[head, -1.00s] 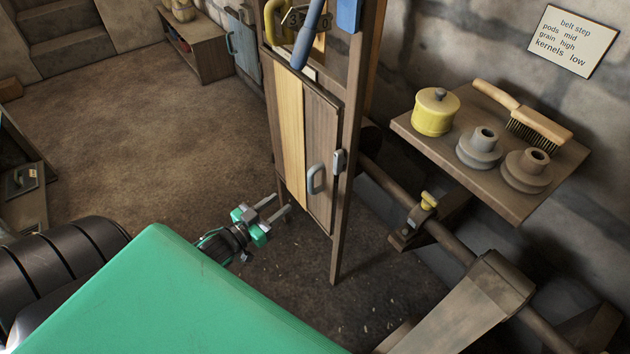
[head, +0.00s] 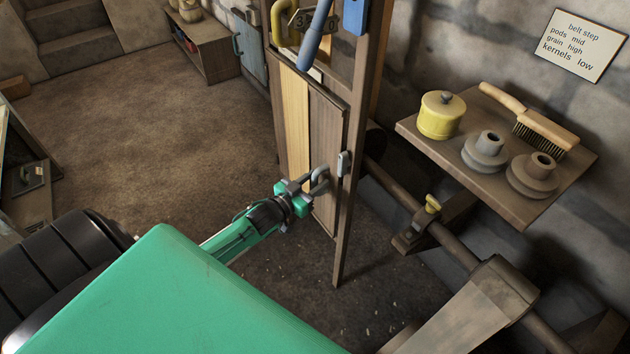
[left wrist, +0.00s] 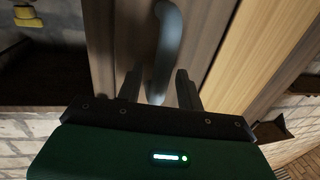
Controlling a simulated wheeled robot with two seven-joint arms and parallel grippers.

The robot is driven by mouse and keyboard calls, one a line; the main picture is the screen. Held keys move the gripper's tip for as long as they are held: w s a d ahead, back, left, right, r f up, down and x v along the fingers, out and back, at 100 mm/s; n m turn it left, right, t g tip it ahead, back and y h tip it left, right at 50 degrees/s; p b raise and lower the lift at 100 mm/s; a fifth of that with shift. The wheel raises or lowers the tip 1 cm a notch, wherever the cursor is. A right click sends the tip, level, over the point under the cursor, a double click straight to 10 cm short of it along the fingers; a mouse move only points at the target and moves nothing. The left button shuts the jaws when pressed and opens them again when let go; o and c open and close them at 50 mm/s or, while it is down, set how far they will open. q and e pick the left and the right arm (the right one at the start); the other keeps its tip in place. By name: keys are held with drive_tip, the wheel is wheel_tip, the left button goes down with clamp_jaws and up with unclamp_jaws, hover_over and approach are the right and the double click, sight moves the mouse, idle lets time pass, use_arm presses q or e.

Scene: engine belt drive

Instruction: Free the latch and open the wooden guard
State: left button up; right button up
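The wooden guard (head: 296,120) is a door of light and dark planks in a wooden frame; it looks shut. A grey latch (head: 344,163) sits upright on the post at the door's right edge. A grey loop handle (head: 321,178) is on the guard, left of and a little below the latch. My left gripper (head: 305,182) is at the handle. In the left wrist view the handle (left wrist: 166,45) lies between my left gripper's (left wrist: 159,88) two spread fingers, with gaps on both sides. My right gripper is not in view.
A wooden shelf (head: 480,185) at the right holds a yellow pot (head: 441,115), two grey pulleys and a brush (head: 530,120). A shaft (head: 460,249) with a yellow-topped block runs low behind the guard's post (head: 345,230). Open floor (head: 140,120) lies to the left.

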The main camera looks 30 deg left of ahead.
use_arm(q)
drive_tip(key=shift+w, duration=0.2)
clamp_jaws()
drive_tip(key=shift+s, duration=0.1)
